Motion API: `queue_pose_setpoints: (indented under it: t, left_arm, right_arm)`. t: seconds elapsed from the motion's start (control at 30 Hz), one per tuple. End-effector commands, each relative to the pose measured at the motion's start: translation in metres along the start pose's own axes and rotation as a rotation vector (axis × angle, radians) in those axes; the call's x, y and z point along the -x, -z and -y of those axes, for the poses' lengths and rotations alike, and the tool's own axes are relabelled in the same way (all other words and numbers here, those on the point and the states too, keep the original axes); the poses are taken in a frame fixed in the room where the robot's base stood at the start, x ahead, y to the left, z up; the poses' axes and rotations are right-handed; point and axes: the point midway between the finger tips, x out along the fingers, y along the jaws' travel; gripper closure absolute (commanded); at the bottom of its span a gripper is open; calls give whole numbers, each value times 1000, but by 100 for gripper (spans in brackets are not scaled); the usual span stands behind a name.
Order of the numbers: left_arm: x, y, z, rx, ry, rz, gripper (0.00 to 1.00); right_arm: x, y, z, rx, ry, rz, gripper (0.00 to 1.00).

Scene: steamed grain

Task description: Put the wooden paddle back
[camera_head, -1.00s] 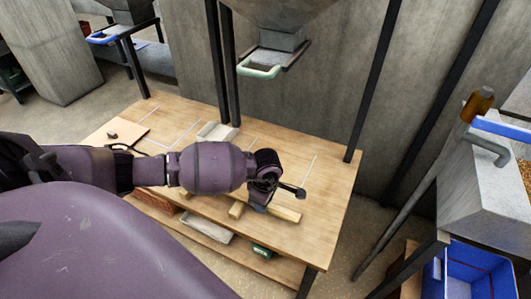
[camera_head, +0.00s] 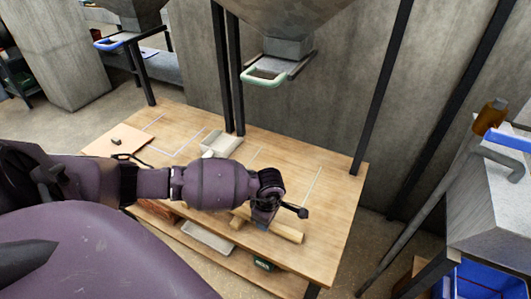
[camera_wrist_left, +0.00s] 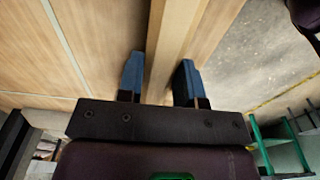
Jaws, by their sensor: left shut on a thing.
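The wooden paddle (camera_head: 286,231) shows as a pale wooden bar near the front edge of the wooden table (camera_head: 338,195) in the head view. My left gripper (camera_head: 264,216) is over it, and the arm hides part of the bar. In the left wrist view the paddle (camera_wrist_left: 178,35) runs between the two blue fingers of my left gripper (camera_wrist_left: 160,76), which is shut on it. I cannot tell whether the paddle touches the tabletop. My right gripper is not in view.
A hopper with a pale green handle (camera_head: 262,80) hangs above the table's back. A small pale tray (camera_head: 220,143) and a board (camera_head: 112,143) lie on the table. A shelf below holds several things. A blue crate (camera_head: 488,280) stands at right. White lines mark the tabletop.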

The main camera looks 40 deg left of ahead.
Motion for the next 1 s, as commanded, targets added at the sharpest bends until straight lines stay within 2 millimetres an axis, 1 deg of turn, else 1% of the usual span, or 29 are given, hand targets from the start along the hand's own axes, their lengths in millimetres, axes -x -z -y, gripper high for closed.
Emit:
queue_pose_setpoints:
  t: [0.37,0.7,0.73,0.9,0.93,1.0]
  left_arm:
    - [0,0,-1,0,-1,-1,100]
    - [-5,0,-1,0,-1,-2,100]
    - [-5,0,-1,0,-1,-2,65]
    - [-5,0,-1,0,-2,-1,39]
    - [-5,0,-1,0,-1,-1,37]
    - [-5,0,-1,0,-1,-1,37]
  right_arm:
    - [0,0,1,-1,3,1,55]
    - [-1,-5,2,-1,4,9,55]
    - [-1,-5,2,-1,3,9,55]
    - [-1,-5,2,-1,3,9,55]
    - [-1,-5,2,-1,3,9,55]
    - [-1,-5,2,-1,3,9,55]
